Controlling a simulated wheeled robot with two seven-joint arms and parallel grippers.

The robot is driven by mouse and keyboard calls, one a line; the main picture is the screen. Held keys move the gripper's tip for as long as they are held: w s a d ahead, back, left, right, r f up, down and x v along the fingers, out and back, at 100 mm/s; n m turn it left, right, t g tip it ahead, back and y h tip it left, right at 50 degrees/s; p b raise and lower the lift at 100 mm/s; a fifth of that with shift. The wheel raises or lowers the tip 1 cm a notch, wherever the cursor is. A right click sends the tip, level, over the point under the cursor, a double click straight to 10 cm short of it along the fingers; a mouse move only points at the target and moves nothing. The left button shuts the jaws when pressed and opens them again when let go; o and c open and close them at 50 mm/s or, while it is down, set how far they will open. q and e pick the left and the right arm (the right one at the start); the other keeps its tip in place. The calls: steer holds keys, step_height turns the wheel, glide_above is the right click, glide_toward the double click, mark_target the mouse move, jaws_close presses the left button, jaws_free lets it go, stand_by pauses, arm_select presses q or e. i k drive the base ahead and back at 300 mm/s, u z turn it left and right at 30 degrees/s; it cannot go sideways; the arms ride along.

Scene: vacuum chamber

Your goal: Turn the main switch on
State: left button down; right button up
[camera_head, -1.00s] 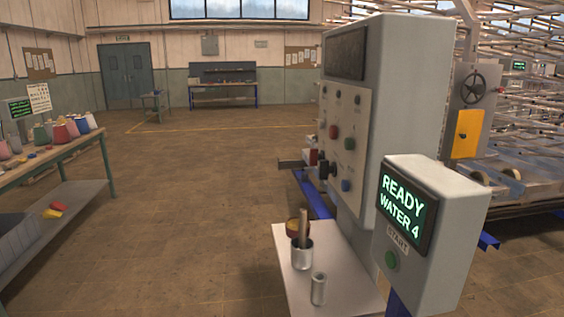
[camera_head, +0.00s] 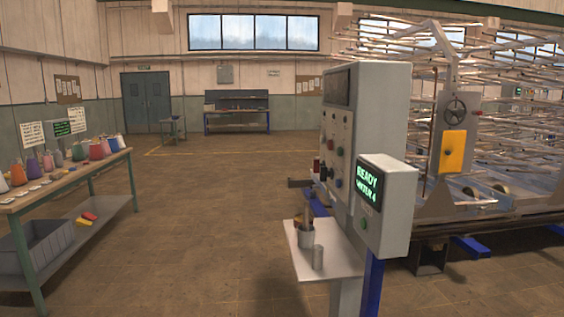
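A tall grey control cabinet (camera_head: 376,125) stands right of centre. Its panel (camera_head: 337,140) faces left and carries several small knobs and buttons, seen at a steep angle. A dark knob (camera_head: 323,173) sits low on the panel; I cannot tell which control is the main switch or how it is set. A smaller grey box (camera_head: 397,200) in front has a lit screen (camera_head: 369,184) reading "READY WATER 4" and a green button below it. Neither of my grippers is in view.
A white shelf (camera_head: 335,262) under the cabinet holds a metal cup (camera_head: 306,236) and a metal cylinder (camera_head: 318,257). A large rack machine (camera_head: 490,150) fills the right. A workbench (camera_head: 70,178) with several coloured cones stands left. The floor (camera_head: 215,220) between is open.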

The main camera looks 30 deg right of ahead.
mark_target(316, 164)
steer(key=u, duration=0.3)
steer(key=i, duration=2.6)
steer(key=z, duration=0.55)
steer(key=i, duration=1.7)
steer(key=z, duration=1.4)
